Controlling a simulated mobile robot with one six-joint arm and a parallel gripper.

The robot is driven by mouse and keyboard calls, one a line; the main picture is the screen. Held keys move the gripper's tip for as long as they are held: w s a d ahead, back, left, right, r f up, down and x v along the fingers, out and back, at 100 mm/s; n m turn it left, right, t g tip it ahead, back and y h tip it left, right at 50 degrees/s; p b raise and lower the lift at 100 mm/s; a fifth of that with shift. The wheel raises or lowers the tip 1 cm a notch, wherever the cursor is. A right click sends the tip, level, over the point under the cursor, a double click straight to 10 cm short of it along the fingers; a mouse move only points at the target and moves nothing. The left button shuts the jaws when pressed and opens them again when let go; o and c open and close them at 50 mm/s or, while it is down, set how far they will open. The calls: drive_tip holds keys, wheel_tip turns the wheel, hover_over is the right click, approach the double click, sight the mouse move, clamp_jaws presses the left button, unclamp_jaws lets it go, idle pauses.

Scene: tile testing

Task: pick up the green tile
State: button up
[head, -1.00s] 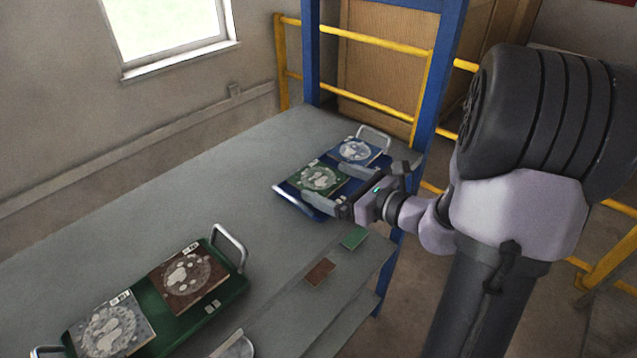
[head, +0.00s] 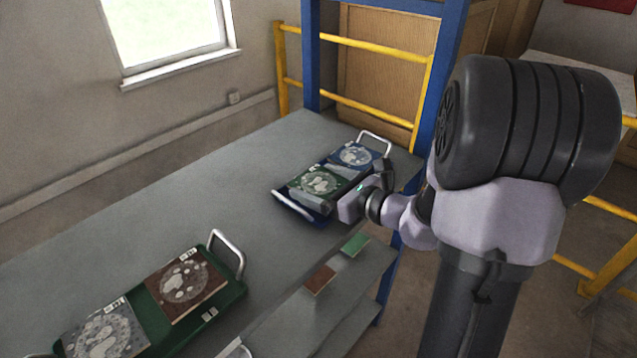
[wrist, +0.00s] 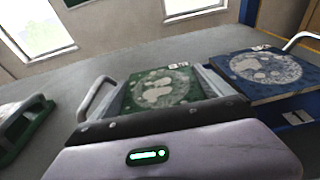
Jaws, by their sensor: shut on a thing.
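The green tile (head: 320,182) has a pale round pattern and sits over the near half of the blue tray (head: 300,209). In the wrist view, the green tile (wrist: 160,90) lies just beyond my gripper (wrist: 161,105), between its two fingers. My gripper (head: 326,187) is shut on the green tile, with a finger along each side. The tile looks slightly tilted relative to the tray. I cannot tell whether it touches the tray. The tile's near edge is hidden by my gripper body in the wrist view.
A blue tile (head: 355,154) lies on the same tray, close beside the green one. A green tray (head: 228,296) holds a brown tile (head: 187,284) and a grey tile (head: 104,332) at the near left. The grey table (head: 190,205) is clear between the trays.

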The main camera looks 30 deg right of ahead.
sight(321, 184)
drive_tip(key=r, duration=0.1)
drive_tip(key=r+p, duration=0.2)
drive_tip(key=r, duration=0.1)
drive_tip(key=shift+s+d, duration=0.15)
drive_tip(key=shift+s, duration=0.15)
drive_tip(key=f+p+v, duration=0.3)
drive_tip(key=v, duration=1.2)
drive_tip(key=shift+s+r, duration=0.35)
